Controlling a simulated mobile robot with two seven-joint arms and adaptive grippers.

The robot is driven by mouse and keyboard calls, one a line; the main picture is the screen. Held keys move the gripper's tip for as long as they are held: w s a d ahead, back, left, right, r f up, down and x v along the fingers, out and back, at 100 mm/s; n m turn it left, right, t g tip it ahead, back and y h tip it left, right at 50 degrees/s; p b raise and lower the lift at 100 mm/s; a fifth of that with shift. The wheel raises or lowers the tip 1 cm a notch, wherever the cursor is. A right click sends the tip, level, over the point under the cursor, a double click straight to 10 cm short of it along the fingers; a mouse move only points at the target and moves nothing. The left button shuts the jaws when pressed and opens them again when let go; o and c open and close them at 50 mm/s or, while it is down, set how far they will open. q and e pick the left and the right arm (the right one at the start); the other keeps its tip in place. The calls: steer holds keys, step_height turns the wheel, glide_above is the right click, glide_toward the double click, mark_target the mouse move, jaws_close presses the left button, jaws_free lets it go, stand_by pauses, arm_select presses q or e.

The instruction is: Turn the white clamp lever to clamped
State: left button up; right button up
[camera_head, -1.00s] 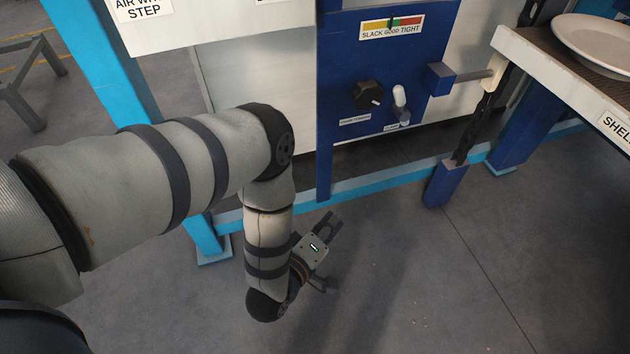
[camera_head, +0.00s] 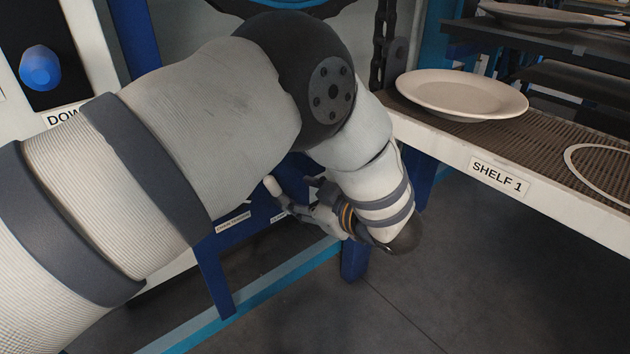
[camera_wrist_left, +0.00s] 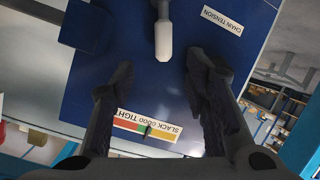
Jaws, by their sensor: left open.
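The white clamp lever (camera_head: 272,186) is on the blue panel, partly seen past my arm in the head view. In the left wrist view the lever (camera_wrist_left: 163,40) shows as a pale rounded handle, with the picture upside down. My left gripper (camera_head: 298,200) is open close to the lever. In the wrist view its two dark fingers (camera_wrist_left: 160,65) stand either side of the lever's line, with the lever's end near the gap between the tips. I see no clear contact. The clamp label is mostly hidden. My right gripper is not in view.
The SLACK GOOD TIGHT gauge (camera_wrist_left: 147,126) and the CHAIN TENSION label (camera_wrist_left: 222,20) are on the panel. A blue block (camera_wrist_left: 85,27) sticks out beside the lever. The shelf (camera_head: 450,150) with a white plate (camera_head: 462,92) lies right of my arm.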

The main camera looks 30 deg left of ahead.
mark_target(275, 185)
arm_select(q)
steer(key=x, duration=0.4)
steer(key=b+x, duration=0.1)
steer(key=x, duration=0.2)
steer(key=b+x, duration=0.1)
steer(key=x, duration=0.3)
steer(key=shift+s+a, duration=0.15)
steer(key=shift+a, duration=0.25)
jaws_close()
